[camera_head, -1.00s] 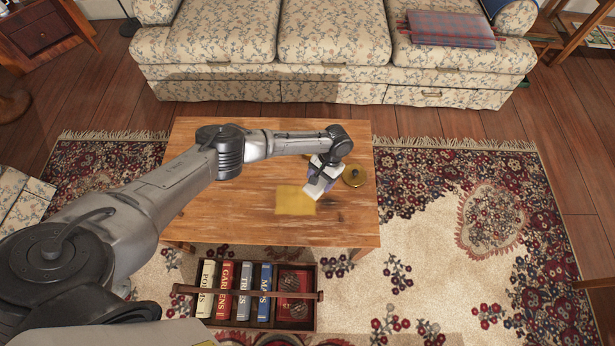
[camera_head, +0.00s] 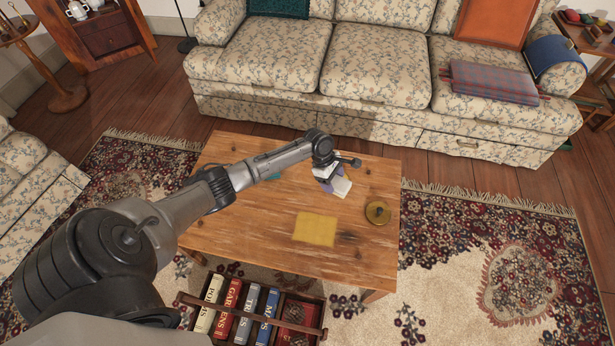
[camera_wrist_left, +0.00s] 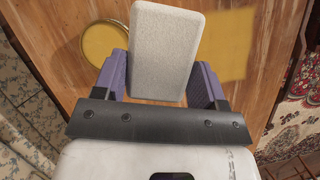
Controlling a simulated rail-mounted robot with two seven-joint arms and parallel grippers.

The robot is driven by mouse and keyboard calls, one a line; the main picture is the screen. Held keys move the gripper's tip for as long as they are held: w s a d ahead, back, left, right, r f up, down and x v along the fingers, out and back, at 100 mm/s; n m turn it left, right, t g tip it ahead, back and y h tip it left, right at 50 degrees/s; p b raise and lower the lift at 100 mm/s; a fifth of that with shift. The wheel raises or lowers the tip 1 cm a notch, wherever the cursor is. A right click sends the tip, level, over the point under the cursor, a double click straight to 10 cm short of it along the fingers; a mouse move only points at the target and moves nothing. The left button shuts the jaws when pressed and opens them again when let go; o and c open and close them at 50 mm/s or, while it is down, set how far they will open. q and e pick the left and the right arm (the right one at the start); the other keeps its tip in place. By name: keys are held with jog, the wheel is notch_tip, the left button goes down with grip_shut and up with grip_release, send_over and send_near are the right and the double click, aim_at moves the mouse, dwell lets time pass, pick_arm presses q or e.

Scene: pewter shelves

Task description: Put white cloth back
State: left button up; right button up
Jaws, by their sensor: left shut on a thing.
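The white cloth (camera_head: 342,188) is a small, flat, pale rectangle with a grainy face. My left gripper (camera_head: 328,181) is shut on it over the far right part of the wooden table (camera_head: 230,230). In the left wrist view, the white cloth (camera_wrist_left: 163,50) sits between the purple-grey fingers of my left gripper (camera_wrist_left: 160,82) and sticks out beyond them. It seems to be held above the tabletop; the exact height is hard to tell. My right gripper is not in view.
A yellow cloth (camera_head: 315,229) lies flat on the table. A round brass dish (camera_head: 377,212) stands near the right edge. A teal item (camera_head: 273,177) is mostly hidden by my arm. A book crate (camera_head: 325,333) is in front; a sofa (camera_head: 370,75) stands behind.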

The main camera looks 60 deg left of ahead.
pick_arm(q)
jog(key=a+r+n+t, duration=0.1)
jog(key=a+n, duration=0.2)
jog(key=a, duration=0.1)
jog(key=n+y+b, duration=0.1)
jog(key=b, duration=0.7)
send_over(303, 174)
jog(key=f, duration=0.4)
jog(key=s+f, duration=0.1)
jog(key=f, duration=0.1)
jog(key=shift+a+f, duration=0.2)
jog(key=shift+f, duration=0.05)
jog(key=shift+a, duration=0.3)
notch_tip(303, 174, down, 4)
jog(key=b, duration=0.3)
jog(key=shift+f+b, duration=0.15)
jog(key=shift+b, duration=0.2)
jog(key=shift+s, duration=0.1)
jog(key=o, duration=0.9)
jog(key=shift+c, duration=0.2)
